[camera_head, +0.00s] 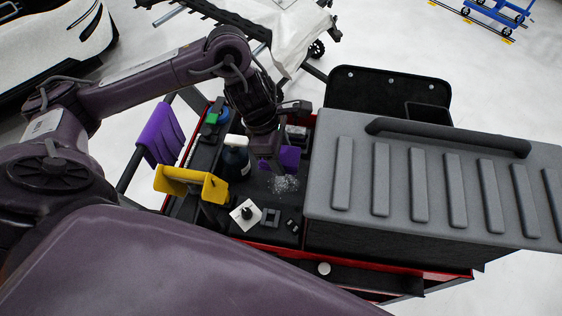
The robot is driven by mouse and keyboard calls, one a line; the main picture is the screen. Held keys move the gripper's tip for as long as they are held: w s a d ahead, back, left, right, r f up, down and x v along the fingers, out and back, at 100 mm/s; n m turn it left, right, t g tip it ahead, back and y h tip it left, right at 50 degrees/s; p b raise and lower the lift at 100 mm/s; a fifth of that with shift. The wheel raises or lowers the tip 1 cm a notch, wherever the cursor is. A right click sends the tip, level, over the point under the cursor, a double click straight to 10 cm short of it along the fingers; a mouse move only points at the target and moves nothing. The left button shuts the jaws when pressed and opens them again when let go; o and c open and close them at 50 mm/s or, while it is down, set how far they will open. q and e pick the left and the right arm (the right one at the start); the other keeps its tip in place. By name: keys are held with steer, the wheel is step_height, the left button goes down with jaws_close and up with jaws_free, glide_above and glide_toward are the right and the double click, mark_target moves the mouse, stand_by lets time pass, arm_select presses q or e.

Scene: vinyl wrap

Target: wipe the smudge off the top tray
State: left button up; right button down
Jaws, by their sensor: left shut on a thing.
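My left gripper (264,164) is over the cart's top tray (252,190), pointing down. It is shut on a purple cloth (290,157), part of which shows at its right side. The smudge (284,184), a pale speckled patch on the dark tray, lies just below and in front of the cloth. Whether the cloth touches the tray is hard to tell. My right gripper is not in view.
A dark spray bottle (236,158), a yellow tool (190,183), a white square piece (245,214) and small dark parts crowd the tray's left and front. A big grey lidded box (400,125) borders it on the right. Another purple cloth (165,134) hangs at the left.

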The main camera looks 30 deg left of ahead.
arm_select(q)
step_height(320, 180, down, 10)
steer(key=b, duration=1.4)
glide_above(285, 193)
steer(key=a, duration=0.1)
steer(key=f, duration=0.6)
steer(key=shift+s, duration=0.25)
steer(key=shift+r, duration=0.1)
steer(key=shift+f+b, duration=0.9)
steer(key=shift+f, duration=0.05)
